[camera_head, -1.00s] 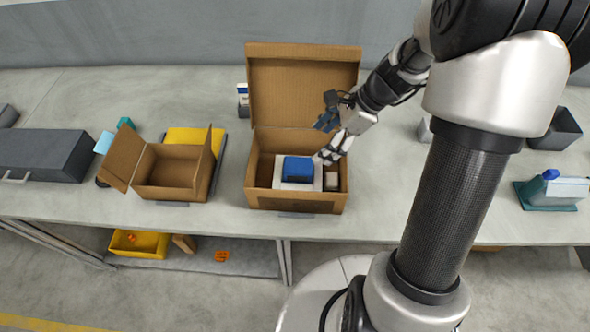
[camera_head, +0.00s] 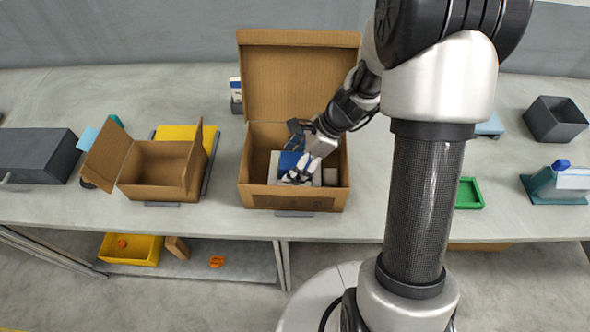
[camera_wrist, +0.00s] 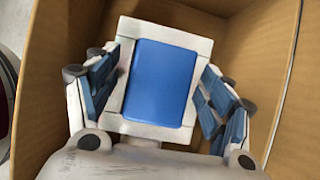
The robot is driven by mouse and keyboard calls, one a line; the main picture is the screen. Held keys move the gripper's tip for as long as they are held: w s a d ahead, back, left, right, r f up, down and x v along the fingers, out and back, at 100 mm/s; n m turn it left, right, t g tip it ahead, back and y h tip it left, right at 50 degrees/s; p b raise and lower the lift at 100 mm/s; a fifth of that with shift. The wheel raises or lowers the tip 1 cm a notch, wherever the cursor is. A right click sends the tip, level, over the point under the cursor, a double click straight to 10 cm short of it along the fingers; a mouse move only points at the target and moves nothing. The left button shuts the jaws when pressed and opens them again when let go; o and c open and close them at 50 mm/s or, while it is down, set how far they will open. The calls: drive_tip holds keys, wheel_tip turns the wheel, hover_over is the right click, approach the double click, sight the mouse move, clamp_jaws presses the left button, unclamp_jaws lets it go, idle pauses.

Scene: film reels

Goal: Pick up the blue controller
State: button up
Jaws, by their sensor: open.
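The blue controller is a flat blue block with a white border in the wrist view (camera_wrist: 160,82). It lies inside the open cardboard box (camera_head: 262,197), and in the head view its blue top (camera_head: 288,160) is partly hidden by my gripper. My gripper (camera_head: 294,176) is inside the box opening, over the controller. In the wrist view my gripper (camera_wrist: 158,95) is open, with one blue-padded finger on each side of the controller. Small gaps show between the pads and the blue part; I cannot tell whether they touch the white border.
A small whitish block (camera_head: 331,177) sits in the box's right side. The box's raised lid (camera_head: 298,75) stands behind. A smaller open cardboard box (camera_head: 155,192) is to the left, beside a dark grey case (camera_head: 35,155). A green tray (camera_head: 469,194) lies to the right.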

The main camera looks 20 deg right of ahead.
drive_tip(key=shift+r, duration=0.1)
drive_tip(key=c, duration=1.5)
